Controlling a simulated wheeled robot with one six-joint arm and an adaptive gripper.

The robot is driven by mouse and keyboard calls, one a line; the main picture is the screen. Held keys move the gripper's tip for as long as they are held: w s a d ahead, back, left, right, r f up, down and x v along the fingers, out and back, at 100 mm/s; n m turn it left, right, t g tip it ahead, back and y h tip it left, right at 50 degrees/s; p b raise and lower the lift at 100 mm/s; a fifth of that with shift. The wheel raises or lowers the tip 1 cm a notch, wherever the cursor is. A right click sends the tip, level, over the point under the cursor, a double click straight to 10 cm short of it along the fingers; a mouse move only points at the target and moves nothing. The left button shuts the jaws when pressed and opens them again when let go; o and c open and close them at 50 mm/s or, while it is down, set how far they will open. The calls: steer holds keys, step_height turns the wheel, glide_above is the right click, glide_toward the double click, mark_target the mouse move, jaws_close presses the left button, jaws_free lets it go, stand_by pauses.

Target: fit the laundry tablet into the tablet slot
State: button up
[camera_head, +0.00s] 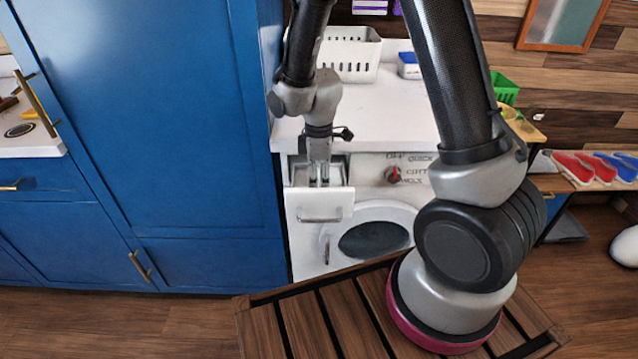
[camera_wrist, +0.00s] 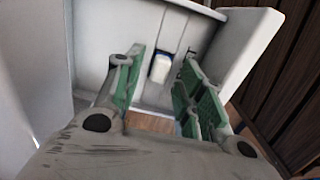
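The detergent drawer (camera_head: 319,213) of the white washing machine stands pulled out. My gripper (camera_head: 318,182) points down into the open drawer from above. In the wrist view my gripper (camera_wrist: 161,90) has its two green-padded fingers well apart. The laundry tablet (camera_wrist: 161,68), white with some blue, shows between and beyond the fingers, inside the white drawer (camera_wrist: 110,30). I see a gap on each side of the tablet, so the fingers do not appear to grip it. The tablet slot's edges are hard to make out, and I cannot tell how deep the tablet sits. The head view hides the tablet.
The washing machine's round door (camera_head: 372,240) and red dial (camera_head: 392,174) are close to the drawer. A tall blue cabinet (camera_head: 160,120) stands close at the left. A white basket (camera_head: 350,55) and a blue-lidded box (camera_head: 409,66) rest on the white counter (camera_head: 390,110), which has clear room.

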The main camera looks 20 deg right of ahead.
step_height(320, 180, up, 10)
steer(key=r, duration=0.1)
steer(key=s+d+r+m+t, duration=0.2)
steer(key=s+d+r+m, duration=0.5)
steer(key=d+r, duration=0.3)
steer(key=s+d+r+m+t, duration=0.1)
steer(key=s+d+r+m, duration=0.1)
steer(key=s, duration=0.4)
steer(key=s+d+r+m+t, duration=0.1)
steer(key=s+d+r+m, duration=0.2)
steer(key=s+r+m, duration=0.1)
steer(key=shift+s+r+m, duration=0.3)
steer(key=shift+s+m, duration=0.4)
steer(key=shift+s, duration=0.35)
